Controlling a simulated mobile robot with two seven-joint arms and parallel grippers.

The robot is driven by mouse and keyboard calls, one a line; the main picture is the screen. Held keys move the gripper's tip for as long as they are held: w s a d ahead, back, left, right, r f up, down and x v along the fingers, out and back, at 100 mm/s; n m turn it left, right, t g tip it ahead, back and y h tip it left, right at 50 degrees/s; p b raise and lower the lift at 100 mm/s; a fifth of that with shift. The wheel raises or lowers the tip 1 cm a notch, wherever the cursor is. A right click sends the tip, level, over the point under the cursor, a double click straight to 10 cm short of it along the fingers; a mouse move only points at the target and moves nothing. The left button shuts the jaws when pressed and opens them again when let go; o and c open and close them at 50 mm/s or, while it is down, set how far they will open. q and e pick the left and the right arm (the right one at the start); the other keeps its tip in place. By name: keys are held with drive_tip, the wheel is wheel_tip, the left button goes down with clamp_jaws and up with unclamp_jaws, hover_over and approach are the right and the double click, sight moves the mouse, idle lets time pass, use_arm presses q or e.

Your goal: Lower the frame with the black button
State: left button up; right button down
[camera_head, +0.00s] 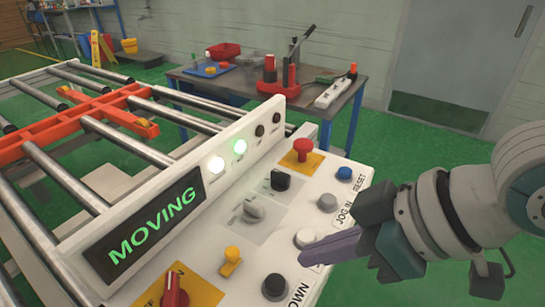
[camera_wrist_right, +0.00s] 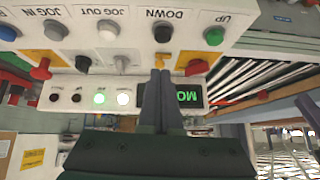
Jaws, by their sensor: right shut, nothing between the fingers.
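The black button (camera_head: 274,286) sits on the near part of the sloped white control panel (camera_head: 190,258), beside the partly cut-off word DOWN. It also shows at the top of the right wrist view (camera_wrist_right: 163,31), under the upside-down word DOWN. My right gripper (camera_head: 303,258) is shut and empty, its fingers over the panel beside the black button and just below a white button (camera_head: 307,238). In the right wrist view its fingertips (camera_wrist_right: 160,75) stand apart from the black button. An orange frame (camera_head: 75,125) lies among the rollers at left. My left gripper is not in view.
The panel display (camera_head: 155,225) reads MOVING; a white lamp (camera_head: 216,164) and a green lamp (camera_head: 240,147) are lit. A yellow switch (camera_head: 231,260), a red knob (camera_head: 175,288) and a red button (camera_head: 303,148) stand up nearby. A table (camera_head: 345,110) with tools stands behind.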

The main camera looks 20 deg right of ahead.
drive_tip(key=v, duration=0.2)
drive_tip(key=shift+s+d+r, duration=0.15)
drive_tip(key=shift+s+r, duration=0.05)
drive_tip(key=shift+r, duration=0.1)
drive_tip(key=s+d+m+g+h, duration=0.25)
drive_tip(key=s+m+h, duration=0.25)
drive_tip(key=s, duration=0.7)
wheel_tip(320, 180, up, 34)
drive_tip(key=p, duration=3.5)
drive_tip(key=shift+w+d, duration=0.3)
drive_tip(key=shift+d, duration=0.15)
